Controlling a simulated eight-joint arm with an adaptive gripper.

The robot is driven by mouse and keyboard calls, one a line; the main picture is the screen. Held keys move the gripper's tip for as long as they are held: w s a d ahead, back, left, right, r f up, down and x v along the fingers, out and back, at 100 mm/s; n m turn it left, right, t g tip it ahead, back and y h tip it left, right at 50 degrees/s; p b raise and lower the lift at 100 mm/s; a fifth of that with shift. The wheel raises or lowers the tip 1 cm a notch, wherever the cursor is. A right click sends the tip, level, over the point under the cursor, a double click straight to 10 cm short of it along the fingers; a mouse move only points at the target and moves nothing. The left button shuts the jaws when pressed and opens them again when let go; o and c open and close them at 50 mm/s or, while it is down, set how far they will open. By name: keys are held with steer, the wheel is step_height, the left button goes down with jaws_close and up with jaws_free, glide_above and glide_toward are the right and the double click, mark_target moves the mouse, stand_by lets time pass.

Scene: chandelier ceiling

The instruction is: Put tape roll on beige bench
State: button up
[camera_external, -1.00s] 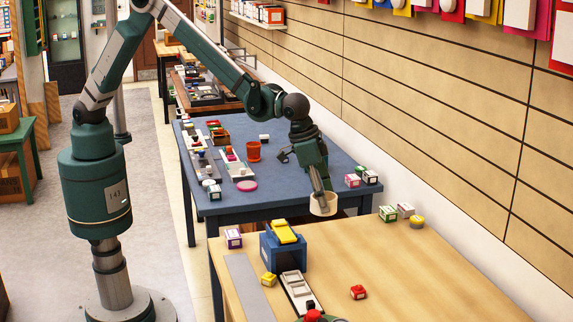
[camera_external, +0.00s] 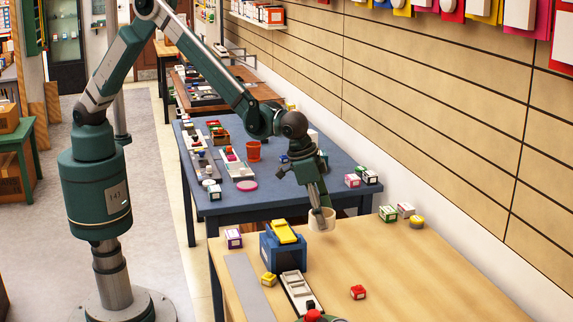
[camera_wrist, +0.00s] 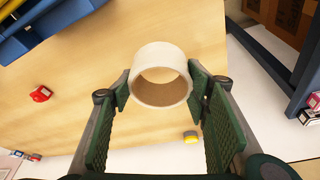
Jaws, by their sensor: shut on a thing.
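The tape roll (camera_external: 321,219) is a cream ring, held at the tip of my gripper (camera_external: 319,208) over the far end of the beige bench (camera_external: 400,270). In the wrist view the tape roll (camera_wrist: 162,72) sits between the two fingers of my gripper (camera_wrist: 160,88), which press on its left and right sides. The bench top (camera_wrist: 95,110) shows behind and below the roll. Whether the roll touches the bench is hard to tell.
The blue table (camera_external: 285,190) lies beyond. The bench's middle is mostly clear.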

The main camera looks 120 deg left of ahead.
steer(key=shift+f, duration=0.55)
steer(key=shift+f, duration=1.85)
steer(key=shift+f+b, duration=0.15)
steer(key=shift+b, duration=0.2)
steer(key=o, duration=0.9)
steer(key=shift+r, duration=0.2)
steer(key=p+v, duration=0.1)
steer(key=v, duration=1)
steer(key=shift+r, duration=0.1)
steer(key=shift+s+r, duration=0.15)
steer(key=shift+r, duration=0.2)
